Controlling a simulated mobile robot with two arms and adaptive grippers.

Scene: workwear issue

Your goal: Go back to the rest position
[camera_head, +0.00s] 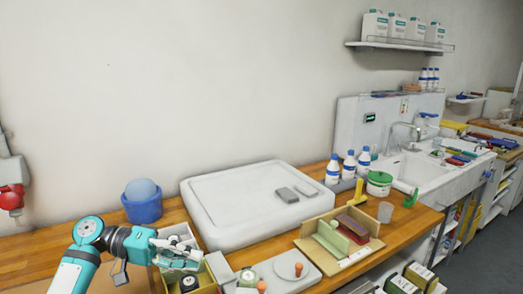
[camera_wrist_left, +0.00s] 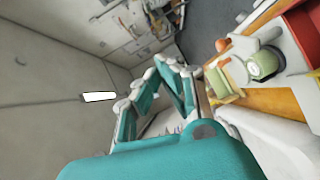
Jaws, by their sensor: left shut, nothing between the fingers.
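My left gripper (camera_head: 178,257) shows at the lower left of the head view, at the end of my teal and white arm. It is over the wooden counter (camera_head: 40,252), near a small wooden box (camera_head: 208,281) holding dark round items. The left wrist view shows the same gripper (camera_wrist_left: 172,72) with its fingers shut and empty. My right gripper is not in view.
A white raised slab (camera_head: 225,200) with two grey blocks fills the middle of the counter. A blue bucket (camera_head: 142,209) with a ball stands behind my arm. A wooden tray (camera_head: 318,252), bottles (camera_head: 348,165) and a sink (camera_head: 418,168) are to the right.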

